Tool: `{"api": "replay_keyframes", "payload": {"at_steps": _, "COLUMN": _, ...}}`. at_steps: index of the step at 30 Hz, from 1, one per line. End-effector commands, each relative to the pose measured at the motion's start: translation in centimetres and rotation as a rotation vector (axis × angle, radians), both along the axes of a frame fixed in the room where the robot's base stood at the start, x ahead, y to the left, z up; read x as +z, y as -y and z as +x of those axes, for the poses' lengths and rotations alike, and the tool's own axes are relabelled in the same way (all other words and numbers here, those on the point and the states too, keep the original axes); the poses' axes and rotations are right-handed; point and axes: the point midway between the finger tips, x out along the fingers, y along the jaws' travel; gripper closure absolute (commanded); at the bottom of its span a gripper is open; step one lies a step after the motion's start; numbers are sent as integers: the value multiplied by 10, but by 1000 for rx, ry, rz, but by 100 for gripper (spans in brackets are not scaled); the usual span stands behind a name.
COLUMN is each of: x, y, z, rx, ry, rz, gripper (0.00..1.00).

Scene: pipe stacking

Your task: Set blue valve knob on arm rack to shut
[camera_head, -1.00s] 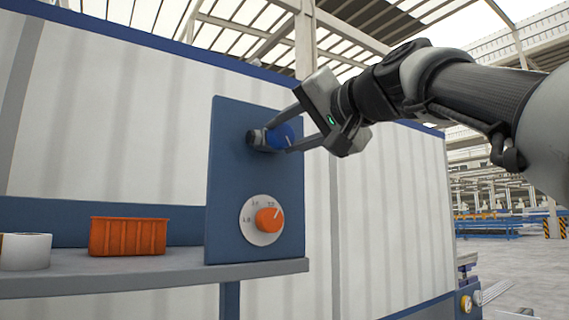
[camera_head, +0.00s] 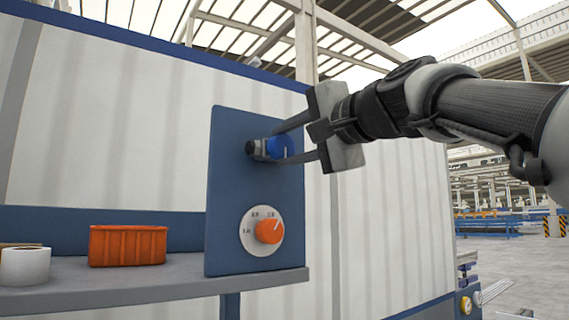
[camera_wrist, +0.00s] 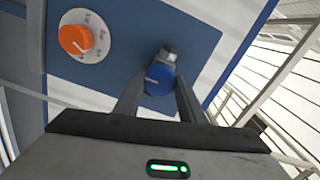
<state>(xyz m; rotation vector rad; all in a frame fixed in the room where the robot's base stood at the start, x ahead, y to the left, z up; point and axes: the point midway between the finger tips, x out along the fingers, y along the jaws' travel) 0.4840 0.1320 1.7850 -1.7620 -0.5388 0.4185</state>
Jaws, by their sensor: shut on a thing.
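The blue valve knob (camera_head: 279,149) sits on a grey pipe fitting (camera_head: 257,149) near the top of a blue panel (camera_head: 230,190). A white line on its face points about straight down in the head view. My gripper (camera_head: 286,143) reaches in from the right, one finger above and one below the knob, and is shut on it. In the wrist view the blue knob (camera_wrist: 160,79) lies between the two finger ends (camera_wrist: 158,90), and its white mark points left. The finger contact is partly hidden.
An orange bin (camera_head: 128,246) and a white roll (camera_head: 25,266) stand on the grey shelf (camera_head: 150,284) to the left. Open space lies right of the panel.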

Motion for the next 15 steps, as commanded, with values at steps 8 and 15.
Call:
{"api": "replay_keyframes", "payload": {"at_steps": 8, "x": -1, "y": 0, "z": 0, "rx": 0, "ry": -5, "rz": 5, "gripper": 86}}
{"api": "replay_keyframes", "payload": {"at_steps": 15, "x": -1, "y": 0, "z": 0, "rx": 0, "ry": -3, "rz": 5, "gripper": 45}}
